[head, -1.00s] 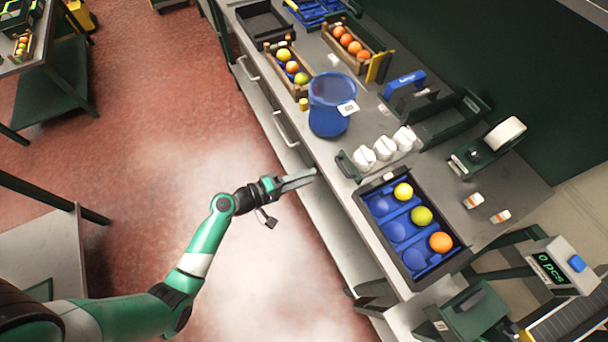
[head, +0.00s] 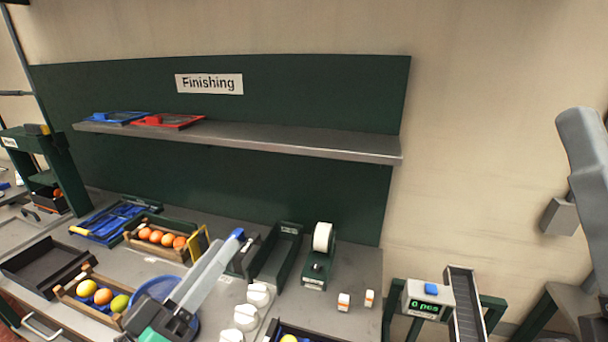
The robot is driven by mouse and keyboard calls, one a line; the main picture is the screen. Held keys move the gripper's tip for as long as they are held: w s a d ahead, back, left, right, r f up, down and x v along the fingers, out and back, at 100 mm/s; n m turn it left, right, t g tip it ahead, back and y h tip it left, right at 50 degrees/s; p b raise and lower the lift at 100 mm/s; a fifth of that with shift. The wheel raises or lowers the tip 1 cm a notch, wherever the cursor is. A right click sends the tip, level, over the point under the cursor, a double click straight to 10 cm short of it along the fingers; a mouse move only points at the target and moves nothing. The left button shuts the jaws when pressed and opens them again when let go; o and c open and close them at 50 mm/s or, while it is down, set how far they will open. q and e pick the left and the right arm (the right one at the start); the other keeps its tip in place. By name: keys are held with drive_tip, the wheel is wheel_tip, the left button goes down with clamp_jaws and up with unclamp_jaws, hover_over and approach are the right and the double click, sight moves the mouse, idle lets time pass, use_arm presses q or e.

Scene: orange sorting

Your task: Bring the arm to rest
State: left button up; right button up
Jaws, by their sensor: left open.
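My left gripper (head: 226,250) is raised over the front of the bench, pointing up and to the right in the head view. Its jaws are open, seen nearly side-on, with nothing visible between them. The gripper covers part of a blue bucket (head: 154,290) standing behind it. My right gripper is not in view.
Wooden crates of fruit (head: 72,300) (head: 132,238) and an empty black tray (head: 30,268) stand at left. A shelf (head: 300,143) runs above.

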use_arm(q)
drive_tip(key=s+r+m+t, duration=0.2)
drive_tip(key=s+r, duration=0.1)
drive_tip(key=r, duration=0.4)
drive_tip(key=s+r+m+t, duration=0.1)
drive_tip(key=s+r+m, duration=0.15)
drive_tip(key=r, duration=0.45)
drive_tip(key=s+a+r+n+t+y+p, duration=0.25)
drive_tip(key=s+a+r+t+y, duration=0.3)
drive_tip(key=s+r+y, duration=0.3)
wheel_tip(320, 180, up, 24)
drive_tip(key=w+p, duration=0.1)
drive_tip(key=p, duration=2.2)
wheel_tip(320, 180, down, 33)
drive_tip(key=b, duration=3.3)
drive_tip(key=shift+f, duration=0.2)
